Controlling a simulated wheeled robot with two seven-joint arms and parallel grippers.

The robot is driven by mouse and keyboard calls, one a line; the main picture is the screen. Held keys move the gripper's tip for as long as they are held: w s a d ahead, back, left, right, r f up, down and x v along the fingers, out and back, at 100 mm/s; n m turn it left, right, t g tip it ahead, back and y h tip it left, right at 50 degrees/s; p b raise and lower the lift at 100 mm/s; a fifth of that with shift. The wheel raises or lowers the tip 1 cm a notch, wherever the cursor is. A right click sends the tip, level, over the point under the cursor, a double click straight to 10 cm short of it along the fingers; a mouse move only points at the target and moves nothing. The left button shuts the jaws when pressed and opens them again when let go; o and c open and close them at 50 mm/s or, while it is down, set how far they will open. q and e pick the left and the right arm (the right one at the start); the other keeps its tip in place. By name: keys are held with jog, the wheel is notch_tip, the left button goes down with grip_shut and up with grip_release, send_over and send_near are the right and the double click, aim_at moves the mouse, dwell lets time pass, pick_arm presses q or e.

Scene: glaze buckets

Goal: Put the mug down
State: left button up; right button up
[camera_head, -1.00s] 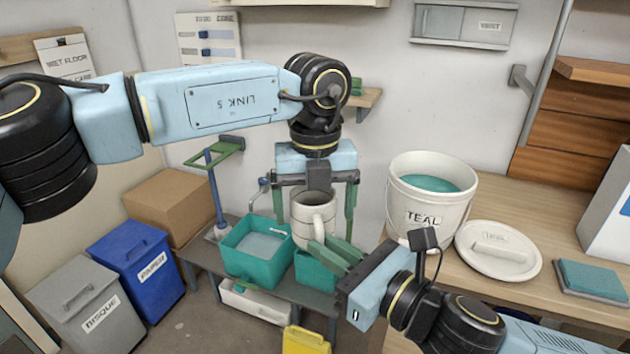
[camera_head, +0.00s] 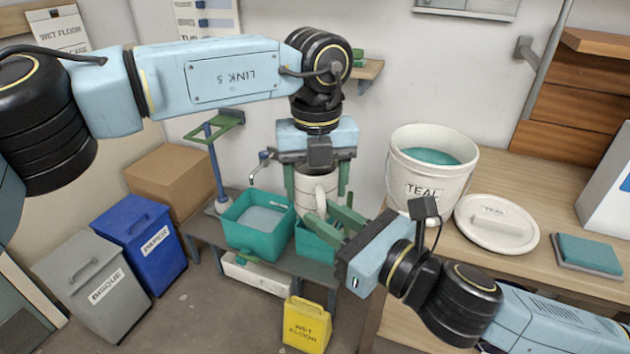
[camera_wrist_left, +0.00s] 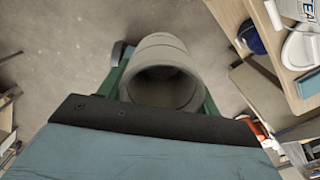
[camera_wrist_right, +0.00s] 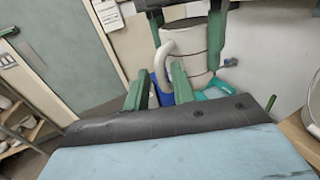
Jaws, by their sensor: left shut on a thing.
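The mug (camera_head: 307,184) is pale and ribbed, with a loop handle. My left gripper (camera_head: 317,190) is shut on its sides from above. The left wrist view shows the mug's open mouth (camera_wrist_left: 164,88) between the fingers, with bare floor around it. In the head view the mug looks upright, in front of a low bench. My right gripper (camera_head: 342,222) is beside the handle. The right wrist view shows its fingers (camera_wrist_right: 160,88) apart, with the handle (camera_wrist_right: 165,55) just ahead of or between the tips; I cannot tell whether they touch.
A low grey bench (camera_head: 305,270) carries teal tubs (camera_head: 245,240). A wooden table (camera_head: 530,180) at right holds a TEAL bucket (camera_head: 425,190), its lid (camera_head: 495,225) and a teal book-like block (camera_head: 590,253). Bins (camera_head: 145,240), a carton (camera_head: 170,180) and a yellow floor sign (camera_head: 307,325) stand lower down.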

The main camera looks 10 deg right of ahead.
jog(key=shift+o, duration=1)
jog(key=shift+f, duration=0.1)
